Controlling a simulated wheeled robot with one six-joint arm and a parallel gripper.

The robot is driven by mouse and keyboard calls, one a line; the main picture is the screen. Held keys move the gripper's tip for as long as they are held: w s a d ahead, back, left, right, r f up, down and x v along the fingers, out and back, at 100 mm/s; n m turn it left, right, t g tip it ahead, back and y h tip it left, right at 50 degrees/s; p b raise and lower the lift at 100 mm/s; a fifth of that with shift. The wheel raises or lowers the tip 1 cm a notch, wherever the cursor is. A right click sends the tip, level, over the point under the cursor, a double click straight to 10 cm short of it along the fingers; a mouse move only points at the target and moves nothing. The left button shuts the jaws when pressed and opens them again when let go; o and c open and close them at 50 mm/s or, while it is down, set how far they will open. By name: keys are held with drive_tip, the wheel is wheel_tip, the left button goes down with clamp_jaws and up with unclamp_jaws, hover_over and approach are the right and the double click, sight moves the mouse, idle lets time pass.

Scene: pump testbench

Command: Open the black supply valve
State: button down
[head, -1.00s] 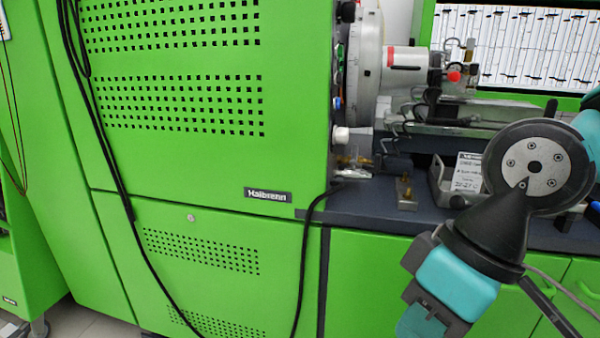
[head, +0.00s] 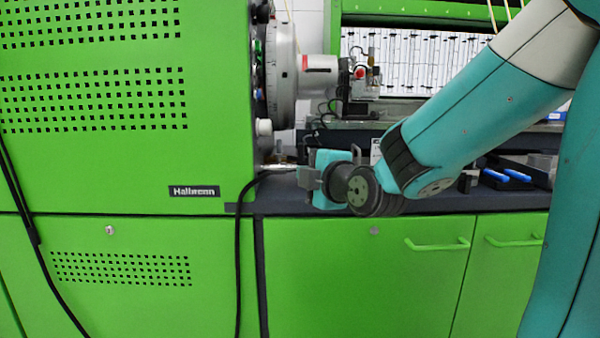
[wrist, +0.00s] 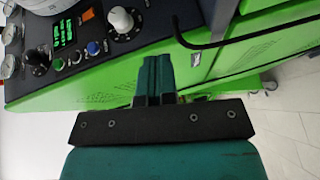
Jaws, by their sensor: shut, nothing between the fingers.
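A control panel (wrist: 75,75) shows at the upper left of the wrist view. On it are a black knob (wrist: 38,62), a larger white knob (wrist: 122,20), a blue button (wrist: 93,48) and green displays. I cannot tell for sure whether the black knob is the supply valve. In the head view the panel is nearly edge-on; the white knob (head: 264,127) sticks out at the cabinet's right edge. My gripper (head: 305,178) is in front of the bench, right of the cabinet and apart from the knobs. In the wrist view its fingers (wrist: 155,60) are together and empty.
The green cabinet (head: 110,180) fills the left. A black cable (head: 240,250) hangs down its front and also crosses the wrist view (wrist: 240,40). The dark bench top (head: 450,202) runs right.

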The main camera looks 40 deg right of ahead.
drive_tip(key=shift+n+t+h, duration=0.5)
drive_tip(key=shift+h, duration=0.2)
drive_tip(key=w+d+p, duration=0.2)
drive_tip(key=w+p, duration=0.1)
drive_tip(key=w, duration=0.1)
drive_tip(key=w+d+p, duration=0.2)
drive_tip(key=w+p, duration=0.2)
drive_tip(key=w+d+p, duration=0.2)
drive_tip(key=w+p, duration=0.1)
drive_tip(key=shift+w+d+r, duration=0.3)
drive_tip(key=shift+w, duration=0.1)
drive_tip(key=shift+w+d, duration=0.25)
drive_tip(key=shift+d, duration=0.05)
